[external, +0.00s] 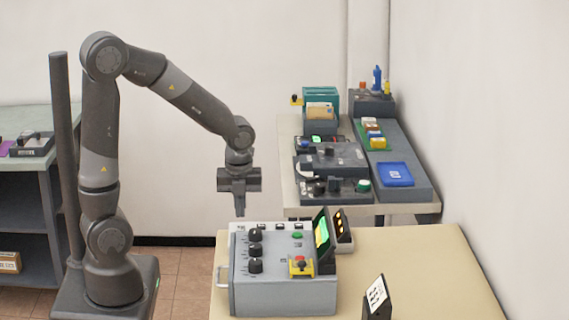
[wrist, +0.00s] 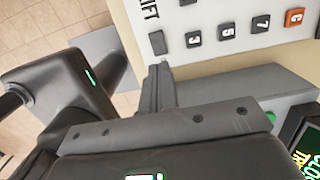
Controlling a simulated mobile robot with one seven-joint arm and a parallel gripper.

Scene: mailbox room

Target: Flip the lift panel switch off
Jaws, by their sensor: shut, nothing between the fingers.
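The lift panel (wrist: 225,28) is a pale plate in the wrist view, with part of the word "LIFT" and several numbered dark keys. In the external view the lift panel (external: 285,225) is a pale strip at the back of the grey control box. My gripper (external: 240,212) hangs pointing down just above the box's back left corner. In the wrist view my gripper (wrist: 161,68) has its fingers together, empty, close to the "LIFT" lettering. I cannot tell whether they touch the panel. I cannot make out the switch or its position; my gripper covers part of the panel.
A small dark stand (external: 377,300) is at the table front. A cluttered bench (external: 410,208) stands behind. The tan table (external: 430,270) is clear at right.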

